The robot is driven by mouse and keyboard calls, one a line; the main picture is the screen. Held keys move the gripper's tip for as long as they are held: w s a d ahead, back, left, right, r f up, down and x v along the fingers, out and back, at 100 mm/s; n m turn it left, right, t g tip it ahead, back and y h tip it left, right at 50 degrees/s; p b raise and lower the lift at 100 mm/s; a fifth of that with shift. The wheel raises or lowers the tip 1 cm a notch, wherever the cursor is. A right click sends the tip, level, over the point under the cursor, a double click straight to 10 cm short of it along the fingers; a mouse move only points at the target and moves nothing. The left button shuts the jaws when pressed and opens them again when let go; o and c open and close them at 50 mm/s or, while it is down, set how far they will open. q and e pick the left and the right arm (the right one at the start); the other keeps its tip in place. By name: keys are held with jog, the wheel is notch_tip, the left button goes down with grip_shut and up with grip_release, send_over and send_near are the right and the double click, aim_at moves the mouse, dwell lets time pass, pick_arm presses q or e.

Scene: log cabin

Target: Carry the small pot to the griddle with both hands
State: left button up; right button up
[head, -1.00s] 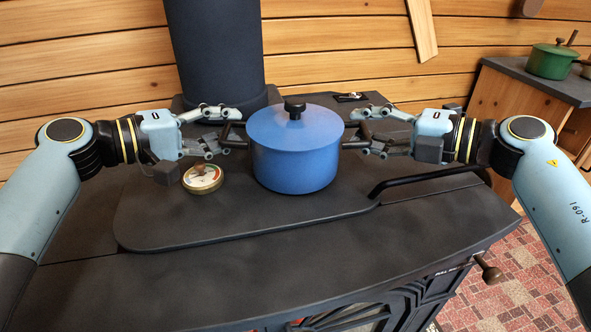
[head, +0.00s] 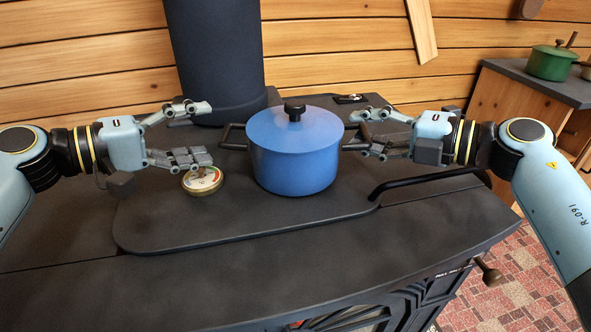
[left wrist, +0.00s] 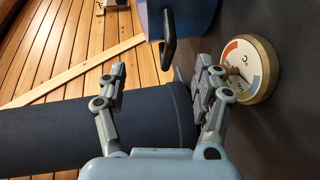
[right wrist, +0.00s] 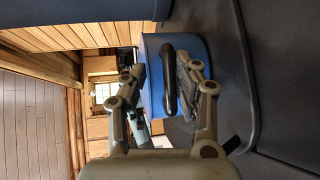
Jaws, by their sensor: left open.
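The blue small pot (head: 296,150), with a black-knobbed lid, stands upright on the dark stove top. A raised flat dark plate (head: 240,215) lies under and around it; I cannot tell whether this is the griddle. My left gripper (head: 198,132) is open and empty, left of the pot's left handle (head: 232,136) and apart from it. That handle also shows beyond the fingers in the left wrist view (left wrist: 169,38). My right gripper (head: 372,132) is at the right handle (head: 357,136). In the right wrist view its fingers stand on either side of the handle (right wrist: 168,80), with a visible gap.
A round thermometer dial (head: 202,180) lies just below my left fingers. A thick stovepipe (head: 217,60) rises behind the pot. A black rail (head: 425,180) runs at the right front. A green pot (head: 551,62) stands on a side counter. The plate's front is clear.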

pick_arm(q)
jog(key=v, duration=0.7)
pick_arm(e)
jog(key=o, duration=0.8)
jog(key=v, duration=0.7)
jog(key=shift+d, duration=0.2)
jog(key=shift+s, duration=0.15)
